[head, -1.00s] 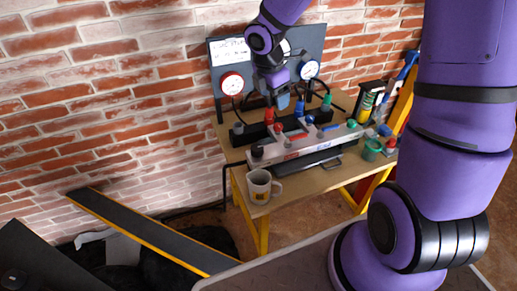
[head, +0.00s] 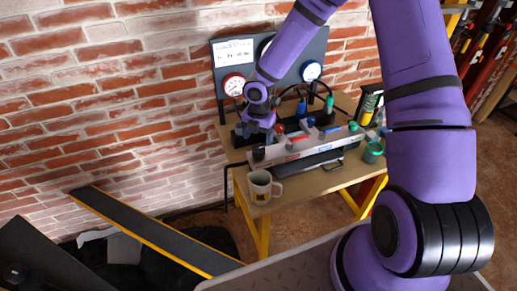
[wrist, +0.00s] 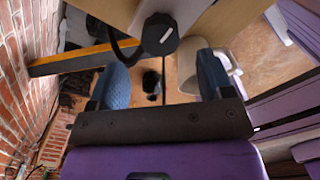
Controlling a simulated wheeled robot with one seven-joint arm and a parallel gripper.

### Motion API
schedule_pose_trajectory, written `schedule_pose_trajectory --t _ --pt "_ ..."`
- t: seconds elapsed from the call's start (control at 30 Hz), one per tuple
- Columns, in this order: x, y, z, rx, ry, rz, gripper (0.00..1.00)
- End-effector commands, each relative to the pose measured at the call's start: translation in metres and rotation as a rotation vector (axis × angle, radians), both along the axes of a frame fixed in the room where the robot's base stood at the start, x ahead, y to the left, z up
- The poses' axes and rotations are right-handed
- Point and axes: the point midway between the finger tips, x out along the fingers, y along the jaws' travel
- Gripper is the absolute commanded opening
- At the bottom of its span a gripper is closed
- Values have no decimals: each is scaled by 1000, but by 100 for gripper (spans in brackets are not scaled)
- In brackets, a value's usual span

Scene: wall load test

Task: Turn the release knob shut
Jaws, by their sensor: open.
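A black knob (wrist: 160,34) with a white mark on its face shows at the top middle of the wrist view. I take it for the release knob; no readable label confirms this. My gripper (wrist: 160,62) is open and empty, its two blue-padded fingers apart, with the knob just ahead of the gap between them. I see no contact. In the head view my gripper (head: 249,133) is low over the left end of the bench, beside the grey manifold (head: 300,148). A black knob (head: 258,152) stands at that manifold's left end. The arm partly hides the parts behind it.
A white mug (head: 260,187) stands on the bench's front left, close to the gripper's right finger in the wrist view (wrist: 207,48). Red, blue and green knobs crowd the manifold. A gauge panel (head: 250,50) stands behind. A green cup (head: 373,152) is at the right.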

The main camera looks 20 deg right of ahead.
Motion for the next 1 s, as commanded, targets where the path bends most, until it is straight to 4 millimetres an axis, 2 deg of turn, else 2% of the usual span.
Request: schedule_pose_trajectory --t 0.1,0.33,0.5,0.77,0.87,1.0 --pt "-1 1 -22 0 3 2 74" --pt "0 1 -51 0 0 1 74" --pt "0 0 -60 -1 -1 0 74" --pt "0 0 -61 -1 -1 -1 74" --pt "0 0 -61 -1 -1 -1 55" --pt "0 0 -61 -1 -1 -1 24"
